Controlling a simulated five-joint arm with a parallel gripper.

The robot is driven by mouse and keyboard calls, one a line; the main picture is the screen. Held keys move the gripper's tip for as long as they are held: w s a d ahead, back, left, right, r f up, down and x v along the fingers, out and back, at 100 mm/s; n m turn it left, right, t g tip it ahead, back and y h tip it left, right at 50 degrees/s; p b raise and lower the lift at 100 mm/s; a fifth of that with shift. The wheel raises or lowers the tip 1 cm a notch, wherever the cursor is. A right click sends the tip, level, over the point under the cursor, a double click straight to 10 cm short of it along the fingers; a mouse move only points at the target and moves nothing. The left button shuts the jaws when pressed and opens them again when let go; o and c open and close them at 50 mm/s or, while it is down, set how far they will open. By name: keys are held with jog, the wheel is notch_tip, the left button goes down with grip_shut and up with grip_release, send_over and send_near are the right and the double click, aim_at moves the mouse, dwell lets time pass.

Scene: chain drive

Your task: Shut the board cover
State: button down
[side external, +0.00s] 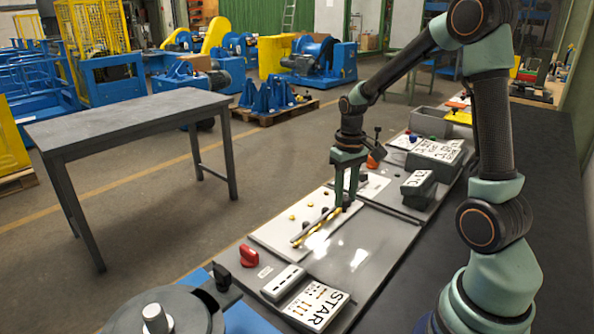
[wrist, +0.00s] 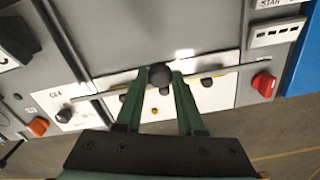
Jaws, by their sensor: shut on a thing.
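The white board (side external: 285,232) with small yellow and dark knobs lies at the front of the bench. A thin grey bar (side external: 312,227), which looks like the front edge of the board cover, runs across it. It also crosses the wrist view (wrist: 220,74), with grey surface on one side and part of the white board (wrist: 215,97) bare on the other. My gripper (side external: 346,207) points down at the bar's far end in the side view. In the wrist view its fingers are shut on a dark round knob (wrist: 160,75) on the bar. How far the cover reaches is hard to tell.
A red knob (side external: 249,256) and a white switch block (side external: 284,281) sit near the board's near end. A grey box (side external: 418,189) and an orange knob (side external: 372,161) stand beyond my gripper. A separate table (side external: 130,115) stands apart to the left.

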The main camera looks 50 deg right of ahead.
jog(key=w, duration=1.5)
jog(key=shift+w, duration=0.2)
jog(key=shift+r, duration=0.1)
jog(key=c, duration=0.5)
grip_release()
notch_tip(320, 180, up, 12)
jog(key=shift+r, duration=0.1)
